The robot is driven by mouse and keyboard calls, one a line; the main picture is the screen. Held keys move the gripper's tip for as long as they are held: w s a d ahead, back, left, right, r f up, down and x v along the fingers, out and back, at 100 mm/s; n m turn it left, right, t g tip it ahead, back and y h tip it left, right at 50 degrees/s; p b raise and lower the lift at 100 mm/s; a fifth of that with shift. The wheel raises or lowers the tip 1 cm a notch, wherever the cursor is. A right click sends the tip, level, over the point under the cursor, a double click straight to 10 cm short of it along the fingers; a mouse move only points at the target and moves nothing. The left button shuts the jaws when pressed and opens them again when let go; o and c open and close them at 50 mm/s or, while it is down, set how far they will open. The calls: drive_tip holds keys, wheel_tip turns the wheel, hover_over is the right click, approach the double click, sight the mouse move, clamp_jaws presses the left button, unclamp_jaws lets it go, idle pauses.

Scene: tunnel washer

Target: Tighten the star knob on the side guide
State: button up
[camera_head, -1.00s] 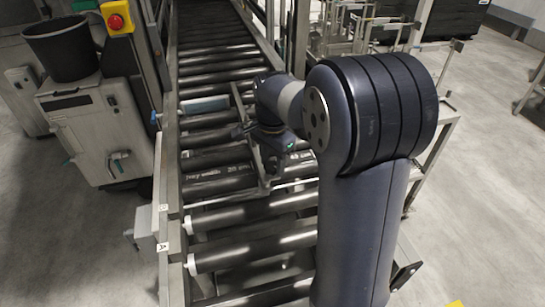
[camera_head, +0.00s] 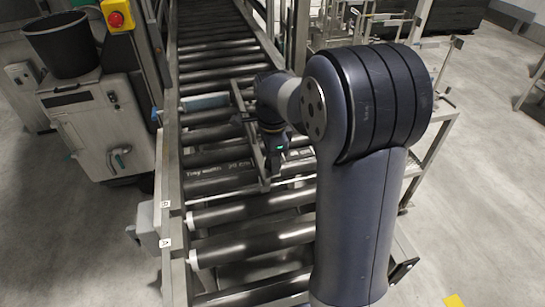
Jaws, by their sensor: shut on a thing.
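The side guide (camera_head: 246,118) is a slim metal rail standing over the rollers, running from the back toward my gripper. My gripper (camera_head: 273,163) points down at the near end of the side guide, with a green light on its body. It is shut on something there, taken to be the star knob. The star knob itself cannot be made out; the gripper hides that spot, and the fingertips are too small and dark to see clearly.
The roller conveyor (camera_head: 245,211) runs from front to back under my arm, between metal side frames. A grey cabinet (camera_head: 98,125) with a black bin (camera_head: 63,45) stands at left, below a red emergency button (camera_head: 116,18). Open floor lies at right.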

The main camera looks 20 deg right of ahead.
drive_tip(key=o, duration=1)
drive_tip(key=shift+c, duration=0.2)
drive_tip(key=shift+r, duration=0.1)
wheel_tip(320, 180, up, 11)
drive_tip(key=shift+f, duration=0.2)
wheel_tip(320, 180, down, 11)
drive_tip(key=shift+r, duration=0.15)
drive_tip(key=shift+n, duration=0.3)
